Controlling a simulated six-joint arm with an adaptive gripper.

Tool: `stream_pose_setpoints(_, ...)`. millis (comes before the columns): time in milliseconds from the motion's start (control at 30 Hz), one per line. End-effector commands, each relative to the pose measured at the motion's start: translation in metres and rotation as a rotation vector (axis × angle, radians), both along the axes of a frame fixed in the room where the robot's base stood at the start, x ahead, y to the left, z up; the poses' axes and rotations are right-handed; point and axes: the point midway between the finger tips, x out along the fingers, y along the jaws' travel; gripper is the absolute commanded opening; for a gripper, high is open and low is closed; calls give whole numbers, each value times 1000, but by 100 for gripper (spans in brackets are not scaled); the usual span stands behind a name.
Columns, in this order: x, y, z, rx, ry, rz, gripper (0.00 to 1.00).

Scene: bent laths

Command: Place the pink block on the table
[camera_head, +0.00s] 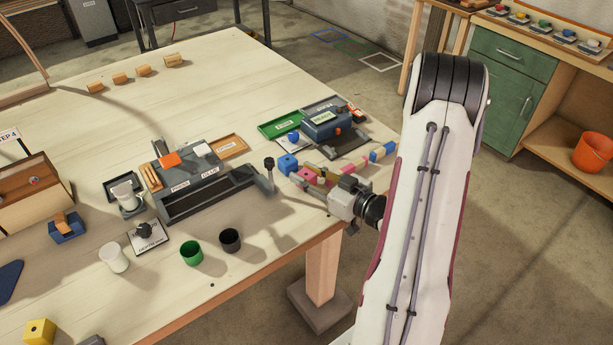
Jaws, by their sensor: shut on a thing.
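A pink block (308,174) shows at the right edge of the table (270,85), at the fingertips of my gripper (312,180). My gripper reaches in from the right, low over the table edge, and its fingers are shut on this block. The fingers hide part of it, and I cannot tell whether it touches the table. A second pinkish-red piece (346,167) lies just beyond the gripper, in a row with wooden and blue pieces.
A blue block (287,164) is close to the left of the fingertips. A black lever (269,164) and a dark press fixture (205,185) stand further left. A blue-grey device (327,125) is behind. Green (191,253) and black (230,240) cups stand in front.

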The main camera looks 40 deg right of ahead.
Motion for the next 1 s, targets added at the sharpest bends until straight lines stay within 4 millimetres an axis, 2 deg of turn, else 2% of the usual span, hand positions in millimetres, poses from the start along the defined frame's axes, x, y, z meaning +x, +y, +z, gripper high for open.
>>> stream_pose_setpoints(133,0,0,-6,1,-1,0,7)
stream_pose_setpoints(700,0,0,-11,0,-1,-1,7)
stream_pose_setpoints(733,0,0,-11,-1,-1,-1,33)
stream_pose_setpoints(767,0,0,-11,-1,-1,-1,41)
stream_pose_setpoints(800,0,0,-11,-1,-1,-1,45)
stream_pose_setpoints(1000,0,0,-11,-1,-1,-1,45)
